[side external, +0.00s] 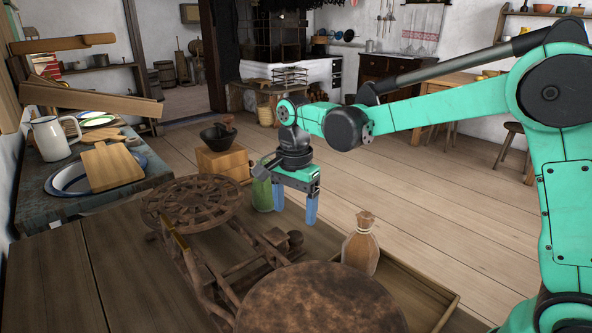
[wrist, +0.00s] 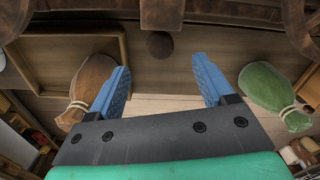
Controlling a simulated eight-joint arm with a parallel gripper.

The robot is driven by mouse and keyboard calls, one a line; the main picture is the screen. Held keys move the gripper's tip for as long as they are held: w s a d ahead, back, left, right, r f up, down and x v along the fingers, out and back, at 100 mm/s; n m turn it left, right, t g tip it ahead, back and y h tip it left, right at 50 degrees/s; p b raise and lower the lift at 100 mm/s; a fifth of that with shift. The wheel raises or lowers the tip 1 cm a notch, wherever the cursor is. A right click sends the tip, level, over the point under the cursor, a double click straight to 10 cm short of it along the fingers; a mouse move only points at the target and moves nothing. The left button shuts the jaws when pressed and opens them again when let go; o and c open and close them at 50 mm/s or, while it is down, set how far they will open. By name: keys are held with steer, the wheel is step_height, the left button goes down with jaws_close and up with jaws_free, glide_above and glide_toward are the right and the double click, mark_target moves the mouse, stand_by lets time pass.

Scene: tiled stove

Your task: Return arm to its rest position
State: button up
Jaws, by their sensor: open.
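My gripper (side external: 295,207) hangs above the near wooden table, its blue fingers pointing down. In the wrist view my gripper (wrist: 162,88) is open, with a wide gap and nothing between the fingers. A brown tied sack (side external: 361,246) stands to its right in the side view; the sack (wrist: 90,88) is beside the left finger in the wrist view. A green tied sack (side external: 263,188) is to its left, partly behind it; the green sack (wrist: 264,85) is right of the right finger in the wrist view. My arm reaches in from the right.
A wooden tray (side external: 440,297) lies at the table's right edge. A wooden device with a spoked wheel (side external: 197,203) and a round wooden disc (side external: 320,302) stand in front of my gripper. Open floor (side external: 450,205) is behind.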

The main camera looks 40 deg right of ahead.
mark_target(295, 235)
steer(key=shift+n, duration=0.8)
step_height(295, 235, down, 6)
steer(key=shift+r, duration=0.1)
steer(key=m, duration=0.4)
step_height(295, 235, up, 5)
steer(key=shift+r, duration=0.1)
steer(key=shift+r+n, duration=0.3)
steer(key=shift+n, duration=1.7)
